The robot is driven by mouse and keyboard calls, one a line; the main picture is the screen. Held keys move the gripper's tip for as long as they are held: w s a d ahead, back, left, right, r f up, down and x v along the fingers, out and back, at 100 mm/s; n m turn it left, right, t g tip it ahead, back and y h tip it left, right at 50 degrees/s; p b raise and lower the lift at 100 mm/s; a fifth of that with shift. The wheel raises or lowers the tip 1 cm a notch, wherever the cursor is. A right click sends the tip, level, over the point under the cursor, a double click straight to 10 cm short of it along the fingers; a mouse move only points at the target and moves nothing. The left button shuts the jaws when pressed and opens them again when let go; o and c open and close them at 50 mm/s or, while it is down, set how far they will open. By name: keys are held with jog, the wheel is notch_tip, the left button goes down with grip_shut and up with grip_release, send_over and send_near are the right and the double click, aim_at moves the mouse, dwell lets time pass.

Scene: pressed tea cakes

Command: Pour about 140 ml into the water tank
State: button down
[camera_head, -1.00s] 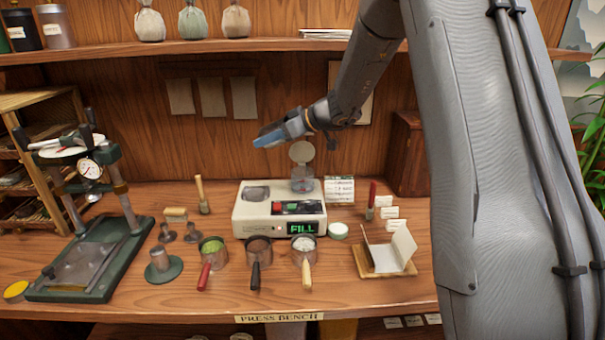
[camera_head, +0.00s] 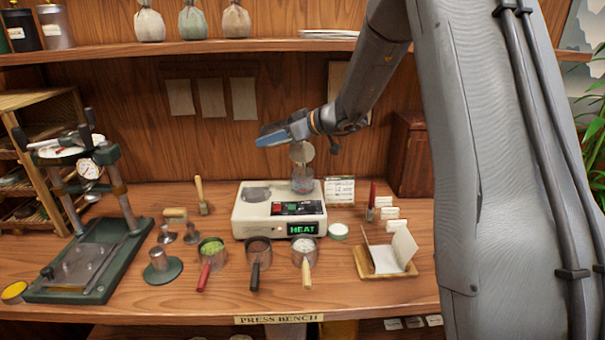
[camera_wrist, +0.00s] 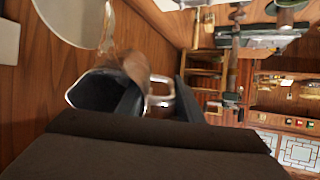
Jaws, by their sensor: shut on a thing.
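The water tank (camera_head: 302,185) is a small clear vessel at the back right of the cream machine (camera_head: 262,222); its round lid (camera_head: 302,152) stands raised. The machine's green display reads HEAT. Bluish water shows in the tank. My gripper (camera_head: 272,137) is above and slightly left of the tank. In the wrist view my gripper (camera_wrist: 162,92) is shut on a shiny, pale-rimmed jug (camera_wrist: 83,78), around its handle. The jug's mouth shows partly behind a finger; its water level cannot be read. The head view does not show the jug clearly.
Three handled pans (camera_head: 259,250) stand in front of the machine. A small card (camera_head: 340,190) stands beside the tank.

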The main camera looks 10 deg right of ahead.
jog(key=shift+w+a+r, duration=0.1)
jog(key=shift+w+r, duration=0.05)
jog(key=shift+w+a+r+t+y+b, duration=0.2)
jog(key=shift+w+a+t+y+b, duration=0.2)
jog(key=shift+w+t+y+b, duration=0.15)
dwell(0.4)
jog(key=shift+s+d+r+t+y+b, duration=0.15)
jog(key=shift+r+t+y+b, duration=0.3)
jog(key=shift+b, duration=2.65)
jog(key=shift+y+b, duration=0.3)
jog(key=shift+b, duration=0.65)
jog(key=shift+r, duration=0.15)
